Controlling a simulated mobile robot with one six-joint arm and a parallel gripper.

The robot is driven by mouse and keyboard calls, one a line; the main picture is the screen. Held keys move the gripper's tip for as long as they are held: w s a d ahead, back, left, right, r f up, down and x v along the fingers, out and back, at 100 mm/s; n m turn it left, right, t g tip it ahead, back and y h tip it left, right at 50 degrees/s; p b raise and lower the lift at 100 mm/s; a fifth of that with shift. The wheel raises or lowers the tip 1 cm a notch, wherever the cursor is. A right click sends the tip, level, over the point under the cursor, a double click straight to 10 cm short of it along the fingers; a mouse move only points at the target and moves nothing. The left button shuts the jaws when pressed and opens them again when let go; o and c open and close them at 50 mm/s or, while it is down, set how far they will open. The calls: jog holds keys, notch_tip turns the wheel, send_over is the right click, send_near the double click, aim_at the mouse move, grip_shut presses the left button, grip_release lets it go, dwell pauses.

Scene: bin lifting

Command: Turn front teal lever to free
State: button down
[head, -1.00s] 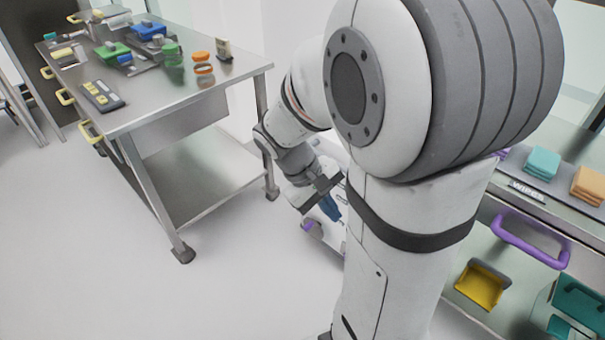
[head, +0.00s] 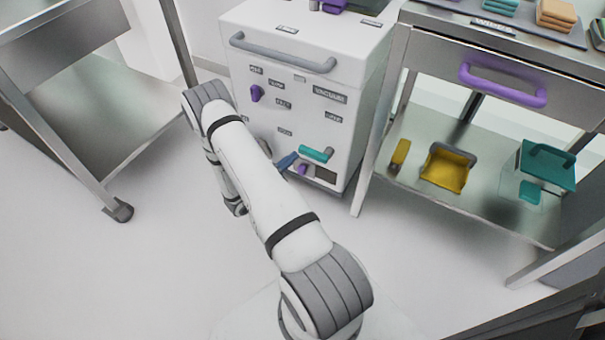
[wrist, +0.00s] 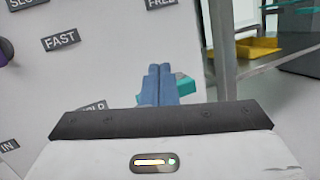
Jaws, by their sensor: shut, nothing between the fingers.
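The white cabinet (head: 330,95) stands ahead with a teal lever (head: 316,154) low on its front face. In the head view the lever's handle lies nearly level, its right end slightly lower. My gripper (head: 290,160) is shut and empty, its blue fingers close to the lever's left end. In the wrist view the shut fingers (wrist: 159,72) cover the middle of the teal lever (wrist: 184,87), which shows at their right and a little at their left. Contact cannot be told.
A purple knob (head: 257,93) sits higher on the cabinet, and a small purple part (head: 303,169) is just below the teal lever. A steel cart (head: 480,205) with yellow and teal bins stands close at right. A steel table (head: 75,90) is at left. The floor between is clear.

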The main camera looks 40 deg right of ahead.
aim_at(316, 151)
notch_tip(316, 151, down, 16)
jog(key=s+a+n+t+y+b, duration=0.1)
jog(key=n+t+b, duration=0.2)
jog(key=n+t, duration=0.2)
jog(key=shift+a+n+t+b, duration=0.3)
jog(key=shift+a+n+t, duration=0.1)
jog(key=shift+t, duration=0.7)
jog(key=shift+d, duration=0.1)
jog(key=w+d+r+b, duration=0.3)
jog(key=d+r, duration=0.3)
jog(key=d, duration=0.2)
jog(key=shift+w+d+r+b, duration=0.15)
jog(key=shift+w+d+b, duration=0.2)
jog(key=shift+b, duration=0.3)
